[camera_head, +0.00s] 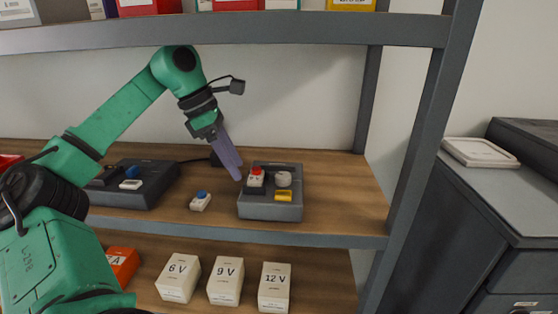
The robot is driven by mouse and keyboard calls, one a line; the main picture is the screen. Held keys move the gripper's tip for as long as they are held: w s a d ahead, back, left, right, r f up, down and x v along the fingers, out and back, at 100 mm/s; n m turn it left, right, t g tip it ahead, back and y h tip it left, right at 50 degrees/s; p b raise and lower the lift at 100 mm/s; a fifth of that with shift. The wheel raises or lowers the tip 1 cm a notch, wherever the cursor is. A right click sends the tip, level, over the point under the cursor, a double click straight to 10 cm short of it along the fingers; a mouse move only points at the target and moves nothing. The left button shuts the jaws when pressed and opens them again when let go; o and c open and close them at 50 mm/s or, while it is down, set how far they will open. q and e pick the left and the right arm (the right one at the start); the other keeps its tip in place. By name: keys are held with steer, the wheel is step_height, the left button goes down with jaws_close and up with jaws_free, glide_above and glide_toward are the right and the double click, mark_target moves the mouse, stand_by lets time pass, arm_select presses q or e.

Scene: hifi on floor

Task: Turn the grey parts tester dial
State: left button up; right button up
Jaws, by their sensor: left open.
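The grey parts tester (271,211) sits on the wooden middle shelf. Its top carries a round light grey dial (284,179), a red button (256,171) on a pale block and a yellow piece (283,196). My left gripper (238,178) is open, with its purple fingers pointing down just left of the red button, short of the dial. The fingers overlap one another in this view, and nothing shows between them. I cannot tell whether they touch the tester. My right gripper is out of view.
The upper shelf edge (270,32) and right post (420,120) frame the space. Boxes, including a 12 V box (274,288), stand below.

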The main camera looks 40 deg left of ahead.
arm_select(q)
steer(key=p, duration=0.7)
glide_above(283, 175)
steer(key=s+a, duration=0.1)
steer(key=a, duration=0.1)
steer(key=shift+s+d+r, duration=0.2)
steer(key=shift+d+r, duration=0.05)
steer(key=shift+r, duration=0.2)
steer(key=b+x, duration=0.1)
steer(key=x, duration=0.3)
steer(key=shift+s, duration=0.1)
steer(key=shift+f, duration=0.1)
steer(key=shift+c, duration=0.7)
jaws_close()
